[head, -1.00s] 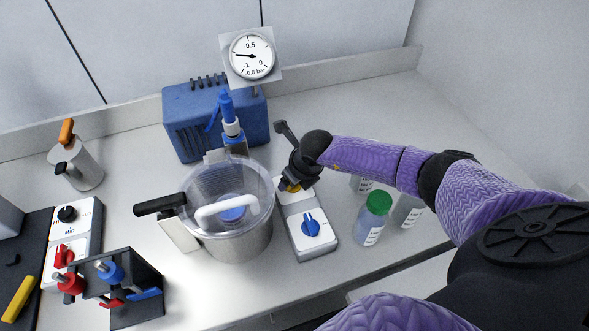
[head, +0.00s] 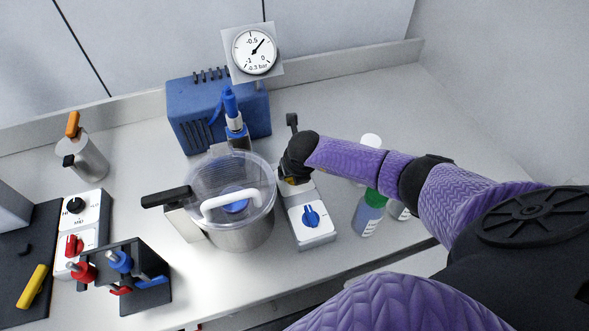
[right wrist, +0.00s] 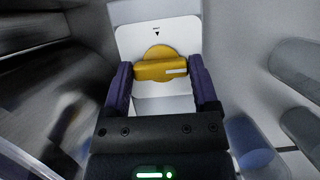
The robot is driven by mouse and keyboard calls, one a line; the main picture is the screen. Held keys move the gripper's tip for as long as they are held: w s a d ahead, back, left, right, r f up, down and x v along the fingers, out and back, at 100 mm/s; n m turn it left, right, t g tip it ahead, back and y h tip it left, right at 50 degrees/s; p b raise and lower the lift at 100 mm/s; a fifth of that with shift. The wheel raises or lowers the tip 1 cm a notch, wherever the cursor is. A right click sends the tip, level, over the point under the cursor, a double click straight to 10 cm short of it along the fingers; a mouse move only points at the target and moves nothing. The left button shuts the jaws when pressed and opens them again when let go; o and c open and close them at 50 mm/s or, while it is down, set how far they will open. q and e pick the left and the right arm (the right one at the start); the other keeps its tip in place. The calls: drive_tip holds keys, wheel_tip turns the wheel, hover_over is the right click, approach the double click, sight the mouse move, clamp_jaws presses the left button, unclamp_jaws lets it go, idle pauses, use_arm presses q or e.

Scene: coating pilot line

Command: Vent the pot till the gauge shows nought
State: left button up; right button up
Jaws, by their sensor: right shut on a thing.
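The steel pot (head: 238,236) with a clear lid and white handle stands on the bench. The round gauge (head: 254,49) stands behind it; its needle points up and right and its readout shows -0.3 bar. A white valve panel (head: 316,236) right of the pot carries a blue knob (head: 311,215) and a yellow knob. My right gripper (right wrist: 161,85) is shut on the yellow knob (right wrist: 158,68), whose white mark points right in the right wrist view. In the head view my wrist mostly hides that knob. My left gripper is not in view.
A blue pump box (head: 187,121) stands behind the pot. A green-capped bottle (head: 369,215) and other bottles stand right of the panel, close under my right arm. A steel jug (head: 88,160), a control panel and a black holder stand left.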

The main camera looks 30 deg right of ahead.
drive_tip(key=shift+w+r, duration=0.1)
drive_tip(key=o, duration=1.1)
drive_tip(key=p+v, duration=0.2)
drive_tip(key=v, duration=0.8)
drive_tip(key=shift+p, duration=0.4)
